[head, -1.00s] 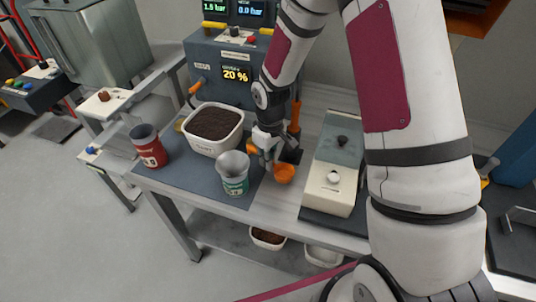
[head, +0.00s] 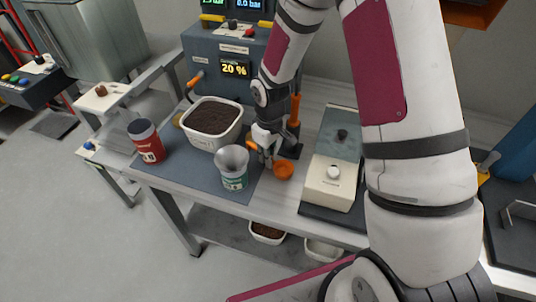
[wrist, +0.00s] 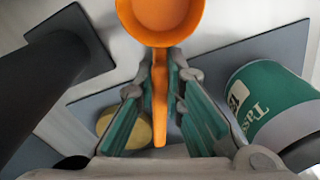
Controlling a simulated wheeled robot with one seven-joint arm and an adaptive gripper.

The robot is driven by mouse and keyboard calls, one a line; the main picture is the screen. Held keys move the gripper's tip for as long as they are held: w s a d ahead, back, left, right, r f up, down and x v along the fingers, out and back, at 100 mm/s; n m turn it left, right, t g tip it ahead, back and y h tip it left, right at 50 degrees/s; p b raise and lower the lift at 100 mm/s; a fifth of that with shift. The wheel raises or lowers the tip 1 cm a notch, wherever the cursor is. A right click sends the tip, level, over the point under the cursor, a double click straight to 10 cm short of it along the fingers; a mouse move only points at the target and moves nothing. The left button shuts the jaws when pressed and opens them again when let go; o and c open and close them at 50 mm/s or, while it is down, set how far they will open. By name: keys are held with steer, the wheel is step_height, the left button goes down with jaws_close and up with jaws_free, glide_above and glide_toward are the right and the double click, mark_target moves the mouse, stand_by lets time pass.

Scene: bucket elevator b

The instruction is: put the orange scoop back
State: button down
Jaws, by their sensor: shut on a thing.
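The orange scoop (head: 284,170) is held by its handle in my gripper (head: 268,158), just above the table between the green-labelled cup and the scale-like device. In the wrist view the scoop's bowl (wrist: 162,14) is at the top, and its handle runs down between the two fingers of my gripper (wrist: 160,75). The bowl looks empty. A dark stand (head: 291,150) with an orange upright (head: 295,112) is right behind my gripper. Its dark post and plate also show in the wrist view (wrist: 45,75).
A green-labelled cup (head: 234,180) with a metal funnel stands close left of my gripper. A white tub (head: 230,136) of dark grounds and a red cup (head: 146,144) stand farther left. A cream device (head: 328,178) stands to the right.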

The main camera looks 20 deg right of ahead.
steer(key=c, duration=1.6)
jaws_free()
step_height(320, 180, up, 13)
steer(key=s+d+r+m+t+h, duration=0.1)
steer(key=s+r+m, duration=0.1)
steer(key=s+r, duration=0.4)
steer(key=s+d+r+m+t, duration=0.1)
steer(key=s+d+r, duration=0.1)
steer(key=s+r, duration=0.5)
steer(key=s+r+m+t, duration=0.1)
steer(key=s+r, duration=0.1)
steer(key=s, duration=0.1)
steer(key=s+r+m, duration=0.1)
steer(key=s+r, duration=0.1)
steer(key=s, duration=0.2)
steer(key=s+r+m+t, duration=0.1)
steer(key=s+r, duration=0.1)
steer(key=s, duration=0.1)
steer(key=shift+s+d+r+t+y, duration=0.15)
steer(key=shift+s+r+t+y, duration=0.15)
steer(key=shift+r+y, duration=0.1)
